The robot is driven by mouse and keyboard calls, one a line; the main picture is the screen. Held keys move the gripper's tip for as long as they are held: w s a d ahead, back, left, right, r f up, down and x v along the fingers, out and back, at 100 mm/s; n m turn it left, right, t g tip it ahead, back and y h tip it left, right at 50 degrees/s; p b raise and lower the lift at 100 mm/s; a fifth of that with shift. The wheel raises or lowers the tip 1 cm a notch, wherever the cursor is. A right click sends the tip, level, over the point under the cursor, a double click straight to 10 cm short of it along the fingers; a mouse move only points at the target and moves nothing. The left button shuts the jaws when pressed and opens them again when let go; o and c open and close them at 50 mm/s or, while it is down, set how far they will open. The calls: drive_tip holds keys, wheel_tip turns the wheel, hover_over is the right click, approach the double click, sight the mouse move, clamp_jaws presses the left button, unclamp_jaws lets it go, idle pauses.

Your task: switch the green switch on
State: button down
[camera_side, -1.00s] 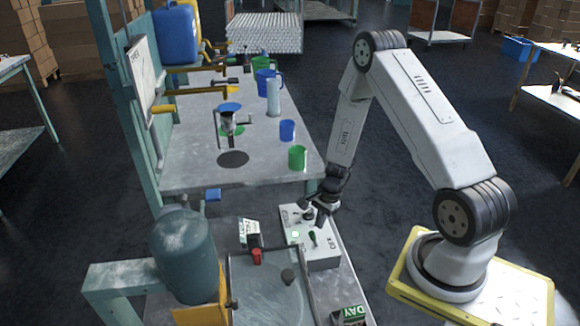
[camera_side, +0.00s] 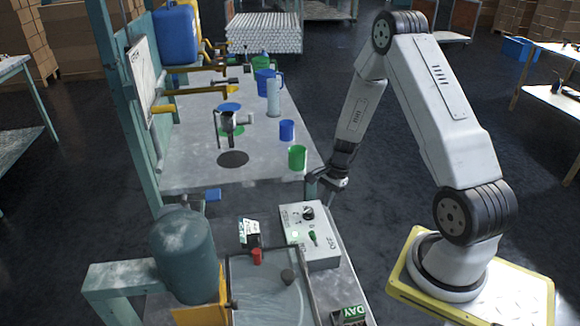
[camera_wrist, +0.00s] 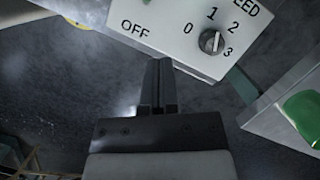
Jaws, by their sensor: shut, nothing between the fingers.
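The grey control box (camera_side: 322,259) sits on the near bench in the side view. Its green switch (camera_side: 313,237) is a small lever on the top face; I cannot tell its position for sure. A small pale green lamp (camera_side: 294,234) beside it looks lit. A black knob (camera_side: 308,213) stands behind the switch; in the wrist view the knob (camera_wrist: 211,41) has a scale from 0 to 3, with OFF printed to its left. My gripper (camera_side: 313,184) is beyond the box's far edge, clear of switch and knob. In the wrist view its fingers (camera_wrist: 158,85) are together and empty.
A green cup (camera_side: 298,158) stands at the table's corner near my gripper, with a blue cup (camera_side: 287,130) behind. A tray (camera_side: 270,290) with a red-capped item (camera_side: 257,256) lies left of the box. Dark floor lies right of the benches.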

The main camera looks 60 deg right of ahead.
drive_tip(key=shift+w+r, duration=0.25)
drive_tip(key=shift+r, duration=1.1)
drive_tip(key=shift+w+r, duration=0.25)
drive_tip(key=shift+r, duration=1.05)
drive_tip(key=s+a+r+n+h, duration=0.1)
drive_tip(key=s+a+r+n, duration=0.1)
drive_tip(key=a+n, duration=0.4)
drive_tip(key=s+a+r+n+t+h, duration=0.1)
drive_tip(key=s+a+r+n, duration=0.1)
drive_tip(key=a+r+n, duration=0.3)
drive_tip(key=s+a+r+n+h, duration=0.1)
drive_tip(key=a+r+n, duration=0.3)
drive_tip(key=a+n, duration=0.5)
drive_tip(key=shift+s+t, duration=0.4)
drive_tip(key=shift+s, duration=0.05)
